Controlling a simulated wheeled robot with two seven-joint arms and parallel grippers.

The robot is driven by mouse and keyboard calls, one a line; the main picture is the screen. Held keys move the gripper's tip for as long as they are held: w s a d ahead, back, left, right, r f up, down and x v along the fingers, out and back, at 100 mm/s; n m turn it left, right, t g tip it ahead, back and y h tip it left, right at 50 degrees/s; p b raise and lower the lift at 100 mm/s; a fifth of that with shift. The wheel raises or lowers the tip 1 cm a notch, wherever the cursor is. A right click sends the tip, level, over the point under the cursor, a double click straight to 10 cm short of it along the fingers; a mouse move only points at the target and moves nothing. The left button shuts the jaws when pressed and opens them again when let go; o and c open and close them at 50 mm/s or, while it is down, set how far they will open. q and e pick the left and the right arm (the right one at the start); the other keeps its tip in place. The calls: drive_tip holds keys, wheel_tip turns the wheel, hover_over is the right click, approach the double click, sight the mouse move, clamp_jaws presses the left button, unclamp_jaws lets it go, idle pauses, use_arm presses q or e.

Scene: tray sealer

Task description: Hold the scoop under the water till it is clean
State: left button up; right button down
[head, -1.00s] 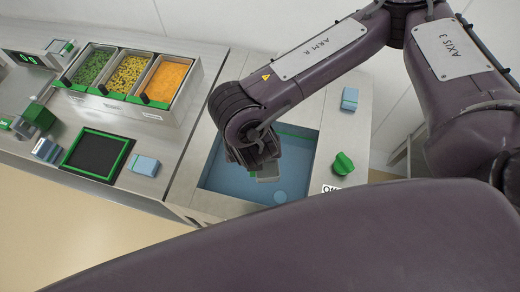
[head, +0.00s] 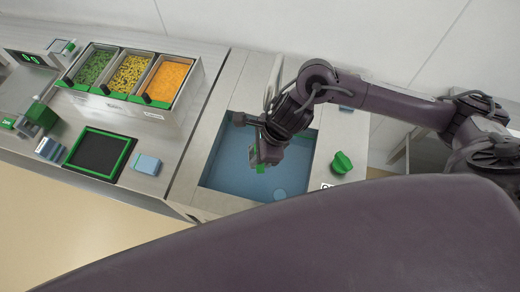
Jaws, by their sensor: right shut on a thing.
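My right gripper (head: 258,150) hangs over the blue sink basin (head: 225,172), its arm coming in from the right. It is shut on the scoop, of which a small green and grey part (head: 260,168) shows at the fingertips. The rest of the scoop is hidden or too small to make out, and I cannot tell whether it is clean. A thin silver upright, perhaps the tap (head: 268,94), stands behind the gripper. I cannot make out a water stream. A green knob (head: 342,162) sits on the sink's right rim. My left gripper is out of view.
Left of the sink, a steel holder (head: 150,116) carries bins of green, yellow mixed and orange food. A black, green-framed plate (head: 98,153) and a blue block (head: 147,165) lie in front. My own dark limb fills the foreground.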

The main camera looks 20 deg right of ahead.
drive_tip(key=n, duration=0.1)
drive_tip(key=d+n+g, duration=0.1)
drive_tip(key=n, duration=0.1)
drive_tip(key=shift+f, duration=0.55)
wheel_tip(320, 180, down, 10)
drive_tip(key=b, duration=0.5)
drive_tip(key=shift+b, duration=0.4)
wheel_tip(320, 180, down, 10)
drive_tip(key=b, duration=1.2)
drive_tip(key=shift+f, duration=0.2)
idle(1.7)
wheel_tip(320, 180, up, 20)
drive_tip(key=p, duration=1.2)
hover_over(260, 169)
drive_tip(key=w, duration=0.1)
drive_tip(key=shift+w+d, duration=0.2)
drive_tip(key=shift+d, duration=0.05)
